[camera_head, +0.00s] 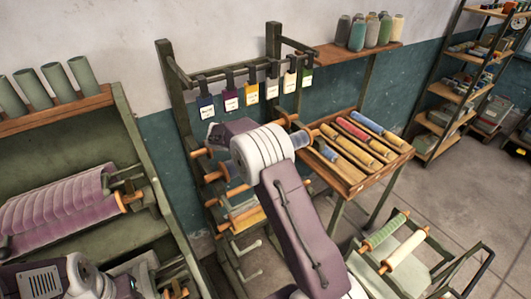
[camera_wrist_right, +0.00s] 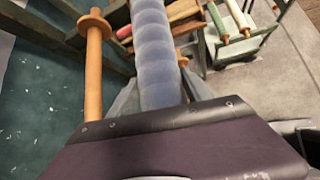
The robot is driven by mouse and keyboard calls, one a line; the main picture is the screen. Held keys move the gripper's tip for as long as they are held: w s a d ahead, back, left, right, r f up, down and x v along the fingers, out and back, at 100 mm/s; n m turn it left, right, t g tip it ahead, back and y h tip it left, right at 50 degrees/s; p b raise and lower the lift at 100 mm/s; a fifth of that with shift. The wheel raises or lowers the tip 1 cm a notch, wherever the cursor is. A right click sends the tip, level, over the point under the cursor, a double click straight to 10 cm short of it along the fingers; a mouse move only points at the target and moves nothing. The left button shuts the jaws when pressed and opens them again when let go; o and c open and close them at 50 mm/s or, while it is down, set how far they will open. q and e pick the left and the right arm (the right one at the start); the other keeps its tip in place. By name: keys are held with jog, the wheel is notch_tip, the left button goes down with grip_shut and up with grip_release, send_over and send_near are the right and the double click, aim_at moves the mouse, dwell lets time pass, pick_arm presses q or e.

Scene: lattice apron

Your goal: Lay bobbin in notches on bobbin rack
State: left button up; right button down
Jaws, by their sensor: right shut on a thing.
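My right arm reaches up across the middle of the head view to the bobbin rack (camera_head: 178,110), a dark green frame with a row of coloured tags. In the right wrist view my right gripper (camera_wrist_right: 158,95) is shut on a blue-grey bobbin (camera_wrist_right: 153,45), which extends away from the jaws. A bluish part of this bobbin (camera_head: 299,140) shows beside my wrist in the head view, with wooden ends nearby. My wrist hides much of the rack and its notches; I cannot tell whether the bobbin touches them. My left gripper is not clearly in view.
A wooden table (camera_head: 352,187) with several coloured bobbins stands right of the rack. A low cart (camera_head: 440,275) holds a green and a white bobbin. A purple cloth roll (camera_head: 60,212) is at left. A wooden spindle (camera_wrist_right: 94,70) stands left of the held bobbin.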

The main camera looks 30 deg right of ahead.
jog(key=shift+c, duration=1.9)
grip_release()
jog(key=shift+a, duration=0.15)
jog(key=b+v, duration=0.2)
jog(key=v, duration=0.6)
jog(key=shift+s+f+b, duration=0.1)
jog(key=shift+b, duration=0.3)
jog(key=shift+s+a+r, duration=0.15)
jog(key=shift+a+r, duration=0.25)
jog(key=shift+d, duration=0.15)
